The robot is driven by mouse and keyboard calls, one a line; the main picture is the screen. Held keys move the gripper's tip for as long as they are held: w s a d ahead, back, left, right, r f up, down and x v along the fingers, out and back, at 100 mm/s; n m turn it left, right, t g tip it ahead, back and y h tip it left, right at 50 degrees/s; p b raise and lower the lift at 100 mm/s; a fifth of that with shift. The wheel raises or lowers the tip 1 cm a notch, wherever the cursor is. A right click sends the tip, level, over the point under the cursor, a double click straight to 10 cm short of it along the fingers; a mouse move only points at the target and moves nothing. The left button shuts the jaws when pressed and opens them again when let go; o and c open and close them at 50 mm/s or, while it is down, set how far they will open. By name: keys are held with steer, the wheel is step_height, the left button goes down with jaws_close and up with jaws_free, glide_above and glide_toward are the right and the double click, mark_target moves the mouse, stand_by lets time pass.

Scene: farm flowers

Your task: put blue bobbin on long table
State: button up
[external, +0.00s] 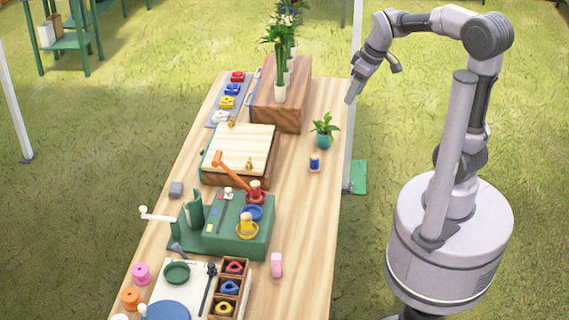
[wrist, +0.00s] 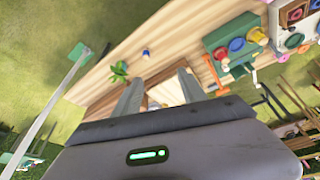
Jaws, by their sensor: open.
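The blue bobbin (external: 314,160) stands upright on the long table (external: 305,206), near its right edge and just in front of the small potted plant. In the wrist view the blue bobbin (wrist: 146,52) is small, on the bare wood of the long table (wrist: 180,38), beyond the fingers. My gripper (external: 368,88) is raised beyond the table's right edge in the external view, well apart from the bobbin. In the wrist view my gripper (wrist: 157,85) has its two fingers spread with nothing between them.
A potted plant (external: 323,134) stands close behind the bobbin. A wooden crate (external: 284,110) with vases and a pale-lidded box (external: 240,152) stand farther back. A white post (external: 353,100) rises beside the table.

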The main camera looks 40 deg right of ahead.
steer(key=s+a+m+t, duration=0.1)
steer(key=s+m+t, duration=0.1)
steer(key=s+m, duration=0.6)
steer(key=s, duration=0.6)
steer(key=shift+s+r+m+y, duration=0.15)
steer(key=shift+r+m+y, duration=0.2)
steer(key=shift+m+y, duration=0.05)
steer(key=shift+a, duration=0.1)
